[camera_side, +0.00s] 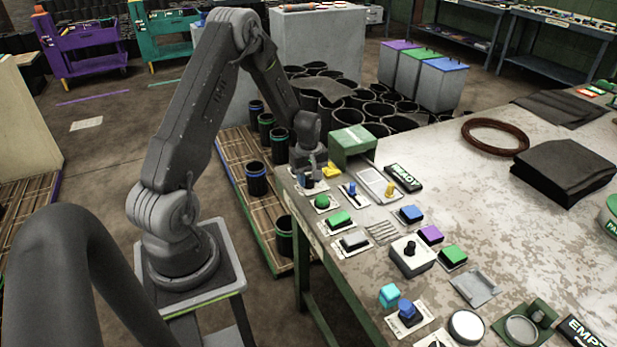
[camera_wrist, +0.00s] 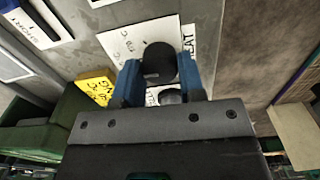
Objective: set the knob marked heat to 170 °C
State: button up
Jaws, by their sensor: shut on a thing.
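A black round knob (camera_wrist: 159,58) stands on a white plate (camera_wrist: 117,35) with printed black marks. The letters at the right edge of the plate look like the end of "HEAT". My gripper (camera_wrist: 159,74) has its two blue fingers shut on the knob from either side. A faint light mark shows on the knob, but which scale value it meets cannot be read.
The bench (camera_side: 440,215) carries a green box (camera_side: 352,142), a yellow block (camera_side: 331,169), a green button (camera_side: 322,201) and a blue-handled switch (camera_side: 351,190) close to my gripper. A READY sign (camera_side: 404,177) lies farther right. Black sleeves (camera_side: 257,180) stand on a slatted pallet beside the bench.

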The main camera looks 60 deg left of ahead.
aim_at(309, 179)
jog(key=m, duration=0.6)
jog(key=shift+m, duration=2.7)
jog(key=shift+d, duration=0.1)
jog(key=o, duration=0.9)
notch_tip(309, 179, up, 14)
jog(key=shift+f, duration=0.1)
